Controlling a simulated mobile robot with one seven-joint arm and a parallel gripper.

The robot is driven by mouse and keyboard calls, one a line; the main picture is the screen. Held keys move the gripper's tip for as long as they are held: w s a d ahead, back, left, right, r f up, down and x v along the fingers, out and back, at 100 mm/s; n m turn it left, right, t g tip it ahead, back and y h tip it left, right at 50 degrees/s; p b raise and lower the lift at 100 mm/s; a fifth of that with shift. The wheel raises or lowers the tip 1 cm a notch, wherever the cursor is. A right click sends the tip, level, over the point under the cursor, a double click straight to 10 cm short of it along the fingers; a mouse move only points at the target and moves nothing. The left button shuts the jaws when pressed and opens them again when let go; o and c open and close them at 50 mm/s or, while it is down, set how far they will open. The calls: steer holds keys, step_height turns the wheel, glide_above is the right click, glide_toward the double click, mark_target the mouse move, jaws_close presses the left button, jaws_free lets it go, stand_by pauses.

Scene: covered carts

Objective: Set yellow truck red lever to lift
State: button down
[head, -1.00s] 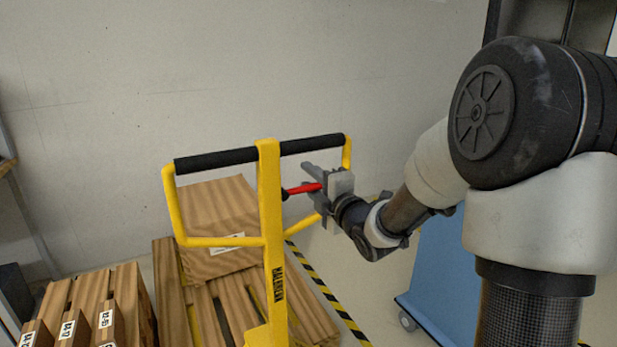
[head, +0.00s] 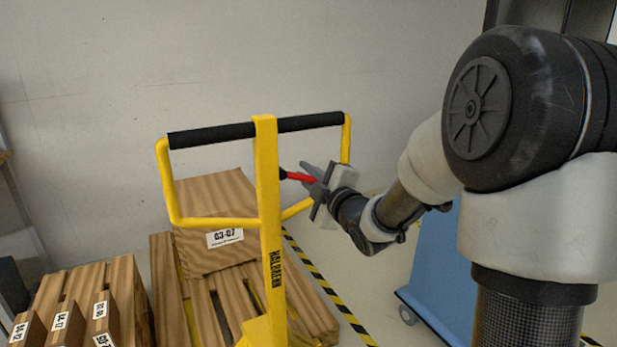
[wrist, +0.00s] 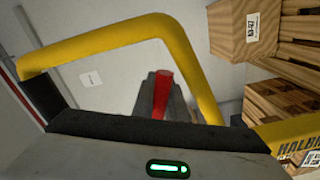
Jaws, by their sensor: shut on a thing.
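The yellow truck (head: 268,210) stands upright with a looped yellow handle and black grips. Its red lever (head: 298,177) sticks out to the right from the post, just below the handle bar, with its outer end a little lower than its root. My gripper (head: 316,180) is shut on the outer end of the red lever. In the wrist view the red lever (wrist: 162,92) shows between the grey fingers, inside the yellow handle loop (wrist: 185,50). The lever's tip is partly hidden by the fingers.
A wooden box (head: 218,205) labelled 03-07 sits on a pallet (head: 305,300) behind the truck. Wooden blocks with labels (head: 70,320) stand at lower left. A blue cart (head: 435,260) is on the right, past striped floor tape (head: 325,285). A plain wall is behind.

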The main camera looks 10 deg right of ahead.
steer(key=shift+f, duration=0.1)
steer(key=c, duration=1.8)
jaws_free()
steer(key=shift+o, duration=0.2)
